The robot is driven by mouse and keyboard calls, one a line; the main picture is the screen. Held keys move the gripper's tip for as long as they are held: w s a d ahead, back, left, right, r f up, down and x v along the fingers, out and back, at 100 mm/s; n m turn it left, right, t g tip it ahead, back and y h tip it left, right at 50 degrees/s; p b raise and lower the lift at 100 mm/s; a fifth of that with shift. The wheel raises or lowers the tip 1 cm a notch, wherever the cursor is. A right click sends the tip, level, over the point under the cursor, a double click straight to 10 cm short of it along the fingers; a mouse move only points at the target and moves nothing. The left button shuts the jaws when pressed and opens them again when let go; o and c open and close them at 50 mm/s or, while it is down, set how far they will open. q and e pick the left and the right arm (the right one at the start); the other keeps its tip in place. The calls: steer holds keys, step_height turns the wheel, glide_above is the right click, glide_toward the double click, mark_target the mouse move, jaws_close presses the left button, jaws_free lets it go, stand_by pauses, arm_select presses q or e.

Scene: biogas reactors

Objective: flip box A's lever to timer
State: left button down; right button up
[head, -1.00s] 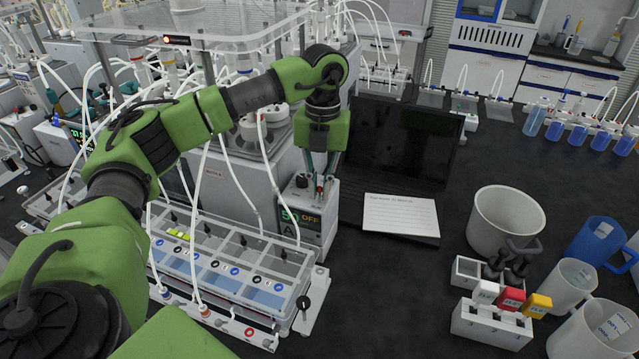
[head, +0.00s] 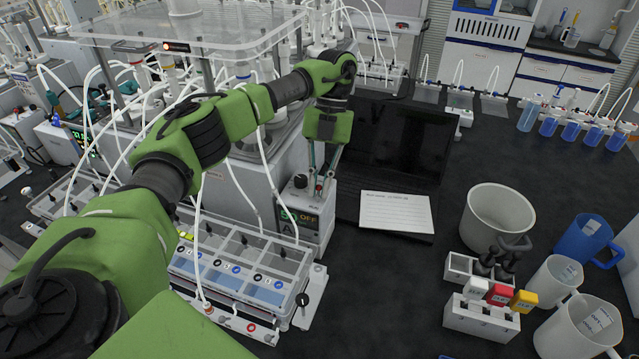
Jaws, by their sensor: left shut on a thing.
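Box A (head: 304,226) is a small grey box at the right end of the reactor, left of the laptop. Its front has a green figure, the word OFF in orange and a letter A. A black knob (head: 300,181) sits on its top left. My left gripper (head: 320,187) points down over the right of the box top, its fingers close together. It is shut on the lever, which the fingertips largely hide, so its exact position cannot be told. My right gripper is not in view.
A laptop (head: 400,150) with a white card (head: 396,212) stands just right of the box. A water bath (head: 250,265) with several compartments lies in front. White tubes hang nearby.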

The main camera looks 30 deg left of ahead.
arm_select(q)
steer(key=c, duration=2.1)
jaws_free()
steer(key=shift+a, duration=0.1)
steer(key=shift+c, duration=0.2)
steer(key=shift+w+r, duration=0.1)
steer(key=shift+r, duration=0.05)
steer(key=v, duration=1.1)
steer(key=shift+w+r, duration=0.25)
steer(key=shift+r, duration=0.1)
steer(key=shift+f, duration=0.1)
